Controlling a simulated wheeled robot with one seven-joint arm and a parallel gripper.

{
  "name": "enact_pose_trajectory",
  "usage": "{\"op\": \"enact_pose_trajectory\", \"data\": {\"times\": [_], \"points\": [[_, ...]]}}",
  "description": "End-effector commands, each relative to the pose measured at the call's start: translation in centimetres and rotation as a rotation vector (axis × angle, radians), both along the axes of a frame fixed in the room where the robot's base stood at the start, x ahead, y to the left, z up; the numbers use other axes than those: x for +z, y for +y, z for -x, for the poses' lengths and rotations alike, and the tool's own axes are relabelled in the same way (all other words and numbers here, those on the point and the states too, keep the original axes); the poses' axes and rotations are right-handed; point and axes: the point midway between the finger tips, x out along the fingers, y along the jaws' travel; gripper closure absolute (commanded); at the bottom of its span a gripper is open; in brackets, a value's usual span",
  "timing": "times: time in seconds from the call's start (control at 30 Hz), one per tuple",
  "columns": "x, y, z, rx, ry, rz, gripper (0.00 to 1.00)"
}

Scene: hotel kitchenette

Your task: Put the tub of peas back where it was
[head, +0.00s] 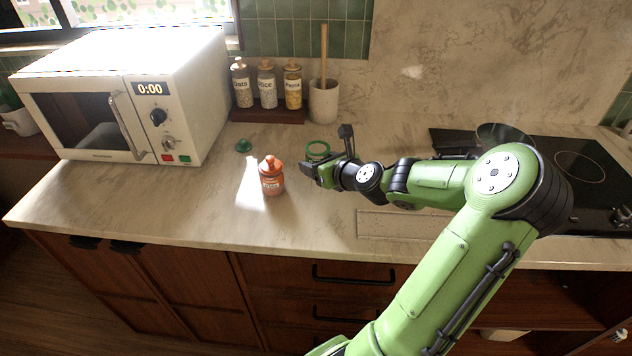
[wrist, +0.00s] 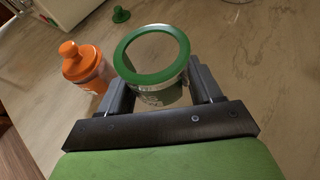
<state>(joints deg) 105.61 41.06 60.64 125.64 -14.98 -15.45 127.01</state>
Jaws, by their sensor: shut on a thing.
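The tub (wrist: 150,92) has a green rim, a pale body and a partly hidden label; I take it for the tub of peas. In the wrist view it sits between the two fingers of my gripper (wrist: 163,88), which is shut on it. In the head view its green rim (head: 318,143) shows just behind my gripper (head: 322,166), and its body is mostly hidden. I cannot tell whether its base touches the counter. No peas can be made out inside.
An orange bottle (head: 271,176) stands close left of my gripper. A small green knobbed piece (head: 243,145) lies behind it. A microwave (head: 130,95) is at left, a jar rack (head: 268,114) and utensil pot (head: 323,101) at back, a hob (head: 575,170) at right. The front counter is clear.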

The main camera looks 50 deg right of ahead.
Motion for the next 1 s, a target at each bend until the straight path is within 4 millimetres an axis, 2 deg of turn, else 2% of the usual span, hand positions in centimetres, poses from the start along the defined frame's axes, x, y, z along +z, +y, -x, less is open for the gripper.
{"op": "enact_pose_trajectory", "data": {"times": [0.23,0.57,0.6,0.7,0.73,1.0], "points": [[-4.1,0.1,-0.1,0.002,-0.001,-0.002,0.68],[-4.2,0.1,-0.1,0.002,-0.001,0.0,0.68],[-4.1,0.1,-0.1,0.002,-0.001,0.002,0.3],[-4.1,0.1,0.0,0.002,-0.001,0.002,0.14],[-4.1,0.1,-0.1,0.002,-0.001,0.002,0.1],[-4.0,0.0,0.0,0.002,-0.001,0.002,0.1]]}}
